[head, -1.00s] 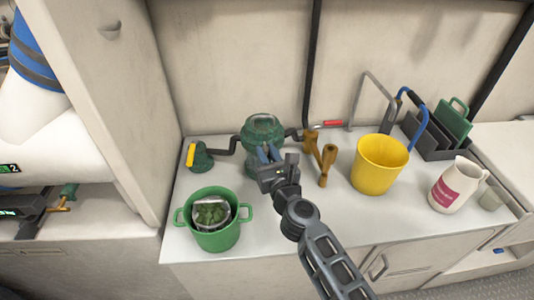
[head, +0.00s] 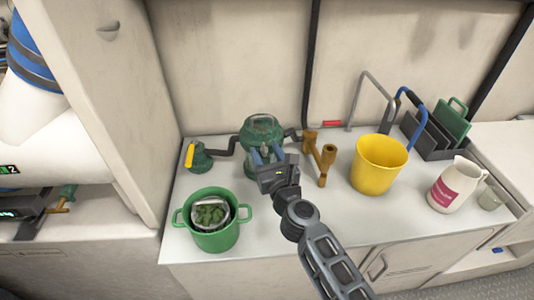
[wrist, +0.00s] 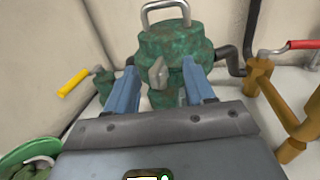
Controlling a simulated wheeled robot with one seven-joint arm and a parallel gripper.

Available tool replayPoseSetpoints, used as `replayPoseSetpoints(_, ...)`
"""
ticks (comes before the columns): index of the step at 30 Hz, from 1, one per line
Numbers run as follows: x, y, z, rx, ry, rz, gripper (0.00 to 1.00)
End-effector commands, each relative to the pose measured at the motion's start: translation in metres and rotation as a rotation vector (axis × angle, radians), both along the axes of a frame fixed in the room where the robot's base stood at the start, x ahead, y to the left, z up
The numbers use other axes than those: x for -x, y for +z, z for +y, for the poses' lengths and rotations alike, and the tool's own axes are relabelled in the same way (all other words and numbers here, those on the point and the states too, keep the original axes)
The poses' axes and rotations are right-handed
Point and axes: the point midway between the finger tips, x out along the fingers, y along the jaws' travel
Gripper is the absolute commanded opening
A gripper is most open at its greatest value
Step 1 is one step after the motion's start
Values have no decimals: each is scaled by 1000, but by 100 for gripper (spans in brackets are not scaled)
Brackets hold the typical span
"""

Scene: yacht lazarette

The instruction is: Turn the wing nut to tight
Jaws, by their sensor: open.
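The wing nut (wrist: 158,73) is a small grey piece on the front of a green, mottled strainer body (wrist: 180,42) with a metal bail handle on top. In the wrist view it stands roughly upright between my two blue fingers, with a visible gap on both sides. My gripper (wrist: 160,88) is open and points at the front of the strainer. In the head view the strainer (head: 262,132) stands at the back of the counter, and my gripper (head: 266,155) is in front of it. The wing nut is hidden there behind my gripper.
A green pot (head: 212,237) stands at the front left. A yellow-handled valve (head: 197,157) is left of the strainer. Brown pipework (head: 321,160) and a yellow bucket (head: 378,165) are to the right. A white jug (head: 456,184) is further right. The counter (head: 300,238) is clear at the front.

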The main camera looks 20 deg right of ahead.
Motion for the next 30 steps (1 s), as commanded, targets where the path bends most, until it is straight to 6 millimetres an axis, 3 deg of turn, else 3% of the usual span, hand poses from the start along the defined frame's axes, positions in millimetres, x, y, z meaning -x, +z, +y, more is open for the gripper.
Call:
replayPoseSetpoints(16,67,-1,4,1,-1,1,54)
replayPoseSetpoints(29,77,0,6,0,-1,0,54)
replayPoseSetpoints(30,77,0,6,0,-1,0,50)
